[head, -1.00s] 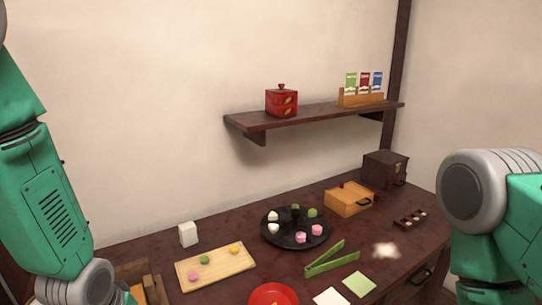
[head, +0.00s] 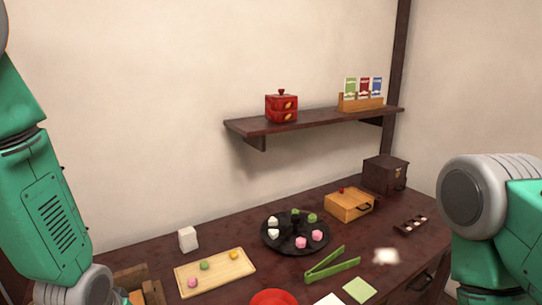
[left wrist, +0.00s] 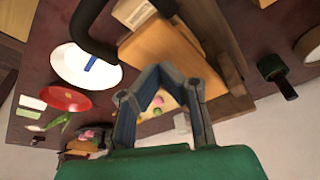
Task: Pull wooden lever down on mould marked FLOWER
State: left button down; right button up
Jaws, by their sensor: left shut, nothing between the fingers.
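A wooden mould-like block (head: 138,278) shows at the bottom left of the head view, partly cut off and partly behind my left arm. In the left wrist view a large orange-brown wooden piece (left wrist: 160,48) lies just beyond my left gripper (left wrist: 162,72). I cannot read the word FLOWER or pick out the lever for certain. My left gripper is shut and empty, with its tips close to the wood's edge; I cannot tell if they touch it. It is below the frame in the head view. My right gripper is out of view.
A wooden board (head: 215,272) with sweets, a white block (head: 188,239), a black round tray (head: 295,247), green tongs (head: 332,264) and a red dish (head: 273,297) stand on the table. A white plate (left wrist: 70,62) and black stamp-like tool (left wrist: 276,72) show in the wrist view.

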pick_arm(q)
jog(key=shift+f+p, duration=0.45)
jog(key=shift+f, duration=0.3)
dwell(0.9)
jog(key=shift+s+f+p, duration=0.1)
jog(key=shift+f+p, duration=0.25)
jog(key=shift+f, duration=0.55)
dwell(1.7)
jog(key=shift+r, duration=0.1)
notch_tip(320, 180, up, 7)
jog(key=p, duration=0.7)
